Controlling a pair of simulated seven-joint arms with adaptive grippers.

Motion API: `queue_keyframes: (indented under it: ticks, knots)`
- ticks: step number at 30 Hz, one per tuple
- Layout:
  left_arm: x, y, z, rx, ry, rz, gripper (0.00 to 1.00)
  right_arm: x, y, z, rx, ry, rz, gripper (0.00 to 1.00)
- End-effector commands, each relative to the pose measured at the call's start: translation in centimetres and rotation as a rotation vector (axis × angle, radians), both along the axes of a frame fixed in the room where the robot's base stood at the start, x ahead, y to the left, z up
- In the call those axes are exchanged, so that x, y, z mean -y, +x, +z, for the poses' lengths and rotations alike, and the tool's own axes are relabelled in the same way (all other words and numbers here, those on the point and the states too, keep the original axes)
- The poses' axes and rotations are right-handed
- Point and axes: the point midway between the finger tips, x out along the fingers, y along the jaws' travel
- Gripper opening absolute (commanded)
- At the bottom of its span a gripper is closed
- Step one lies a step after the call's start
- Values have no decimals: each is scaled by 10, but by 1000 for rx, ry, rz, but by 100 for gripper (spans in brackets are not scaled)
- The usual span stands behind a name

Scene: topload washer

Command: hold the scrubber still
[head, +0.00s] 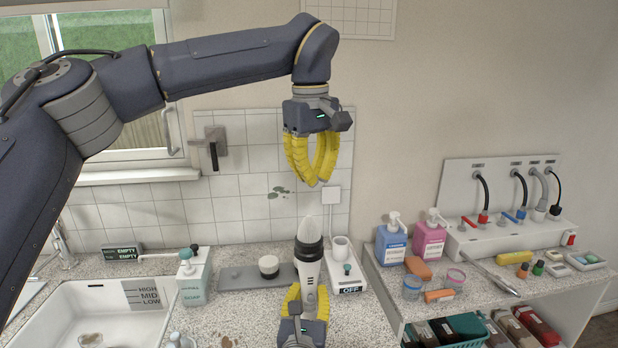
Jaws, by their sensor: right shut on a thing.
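The scrubber (309,258) looks like a white-and-grey handheld body with a black collar and a pale pointed tip. It stands upright, tip up, over the counter in the lower middle of the head view. My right gripper (306,297) is shut on its lower body, with yellow fingers around it. The fingers hide part of the lower body. My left gripper (317,182) hangs above the scrubber, pointing down, apart from the tip and with nothing seen in it. Its yellow fingers curve close together at the tips; I cannot tell whether they touch.
A sink (130,310) lies at the lower left, beside a soap dispenser (193,278). A grey plate with a round knob (268,266) lies left of the scrubber. A white device marked OFF (346,275) stands close on its right.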

Motion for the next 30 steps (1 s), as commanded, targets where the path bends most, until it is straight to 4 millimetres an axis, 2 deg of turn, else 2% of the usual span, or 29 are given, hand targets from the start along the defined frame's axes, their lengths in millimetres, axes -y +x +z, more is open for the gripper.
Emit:
queue_keyframes:
  ticks: [9, 24, 30]
  knots:
    - [-9, -13, -4, -58, 37, 49, 0, 0, 0, 0, -1, 0, 0, 11]
    - [-9, -13, -34, -60, 36, 49, 0, 0, 0, 0, -1, 0, 0, 11]
    - [-9, -13, -36, -58, 35, 50, 0, 0, 0, 0, 0, 0, 0, 11]
